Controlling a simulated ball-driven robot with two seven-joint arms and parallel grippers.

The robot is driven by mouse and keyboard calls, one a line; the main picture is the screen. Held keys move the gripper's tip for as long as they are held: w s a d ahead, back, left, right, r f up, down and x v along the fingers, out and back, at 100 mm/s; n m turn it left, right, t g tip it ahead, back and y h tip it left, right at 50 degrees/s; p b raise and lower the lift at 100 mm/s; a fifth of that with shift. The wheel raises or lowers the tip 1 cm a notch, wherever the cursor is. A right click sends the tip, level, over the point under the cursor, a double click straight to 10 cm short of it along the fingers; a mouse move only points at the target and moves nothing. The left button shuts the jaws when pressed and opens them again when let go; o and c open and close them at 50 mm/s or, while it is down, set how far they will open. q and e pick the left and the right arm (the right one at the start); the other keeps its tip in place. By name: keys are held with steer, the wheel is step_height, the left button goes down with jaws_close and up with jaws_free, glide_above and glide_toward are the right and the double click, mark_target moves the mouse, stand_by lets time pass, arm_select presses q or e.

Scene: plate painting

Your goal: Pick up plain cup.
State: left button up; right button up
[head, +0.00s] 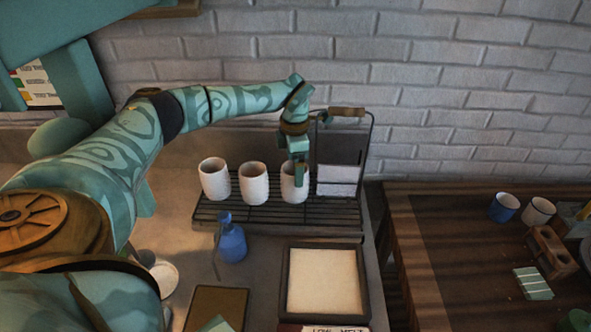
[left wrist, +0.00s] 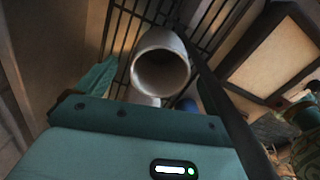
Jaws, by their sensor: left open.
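Three plain white cups stand in a row on a black wire rack (head: 225,213): a left cup (head: 214,180), a middle cup (head: 253,184) and a right cup (head: 287,188). My left gripper (head: 300,174) points down at the right cup and hides part of it. The left wrist view shows a white cup's open mouth (left wrist: 161,74) between the two spread fingers, with another pale cup partly hidden below it. I cannot tell whether a finger touches the cup.
A blue bottle (head: 232,239) stands in front of the rack. A framed pale panel (head: 322,282) lies at the front right of the counter. A blue cup (head: 503,208) and a white cup (head: 538,211) stand on the right table.

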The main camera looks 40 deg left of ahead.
arm_select(q)
step_height(320, 180, down, 3)
steer(key=shift+r, duration=0.3)
steer(key=c, duration=1.6)
steer(key=shift+o, duration=0.2)
